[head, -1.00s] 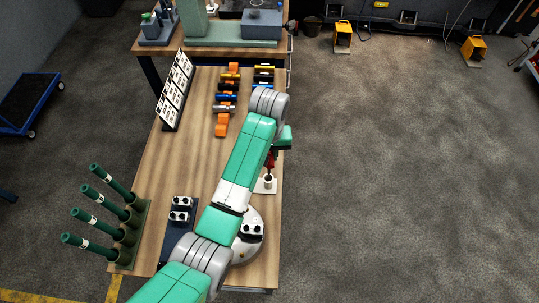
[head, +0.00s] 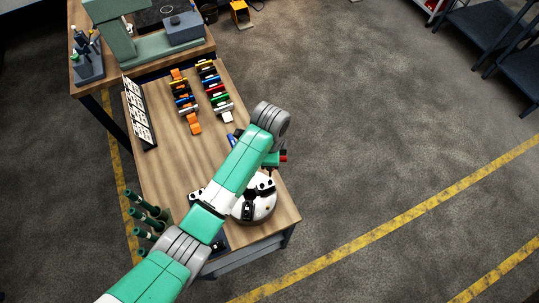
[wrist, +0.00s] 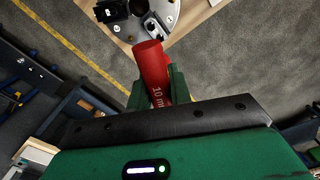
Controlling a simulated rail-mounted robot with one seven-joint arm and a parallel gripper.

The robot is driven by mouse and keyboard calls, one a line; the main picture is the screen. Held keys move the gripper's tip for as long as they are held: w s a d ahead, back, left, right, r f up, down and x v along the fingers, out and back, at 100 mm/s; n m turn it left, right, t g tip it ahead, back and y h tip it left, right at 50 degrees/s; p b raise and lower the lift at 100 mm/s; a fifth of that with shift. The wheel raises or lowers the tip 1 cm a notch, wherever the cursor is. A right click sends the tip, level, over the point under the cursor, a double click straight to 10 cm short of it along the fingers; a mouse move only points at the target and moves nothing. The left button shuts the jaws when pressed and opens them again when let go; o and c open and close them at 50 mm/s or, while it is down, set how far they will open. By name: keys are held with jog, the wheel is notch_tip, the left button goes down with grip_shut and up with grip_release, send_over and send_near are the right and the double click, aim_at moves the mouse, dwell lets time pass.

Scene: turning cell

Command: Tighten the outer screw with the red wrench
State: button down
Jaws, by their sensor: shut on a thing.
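My gripper (wrist: 156,88) is shut on the red wrench (wrist: 150,62), a thick red handle marked "10 m…" in the wrist view. In the head view, a bit of red (head: 284,158) shows at my gripper (head: 276,161), past the bench's right edge. The round pale workpiece (head: 267,208) with black jaws lies on the bench; it is also at the top of the wrist view (wrist: 183,16). The wrench is apart from it in the head view.
The wooden bench (head: 165,150) holds two rows of coloured tools (head: 213,88) and a leaning label board (head: 138,115). Green posts (head: 150,207) stand at its left side. My arm covers part of the bench. Floor to the right is open.

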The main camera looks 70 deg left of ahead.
notch_tip(320, 180, down, 4)
jog(key=b, duration=0.3)
jog(key=shift+f, duration=0.25)
jog(key=n+b, duration=0.3)
jog(key=n, duration=0.3)
jog(key=shift+n+b, duration=0.3)
jog(key=shift+b, duration=0.05)
jog(key=n+b, duration=0.2)
jog(key=n, duration=0.3)
jog(key=shift+b, duration=0.35)
jog(key=shift+r+n+p, duration=0.55)
jog(key=shift+n+p, duration=0.05)
jog(key=shift+p, duration=0.5)
jog(key=shift+d+n+p, duration=0.1)
jog(key=shift+n+p, duration=0.7)
jog(key=shift+p, duration=0.15)
jog(key=n+p, duration=0.4)
jog(key=n, duration=0.1)
jog(key=shift+f+n, duration=0.4)
jog(key=shift+f, duration=0.6)
jog(key=shift+p, duration=0.35)
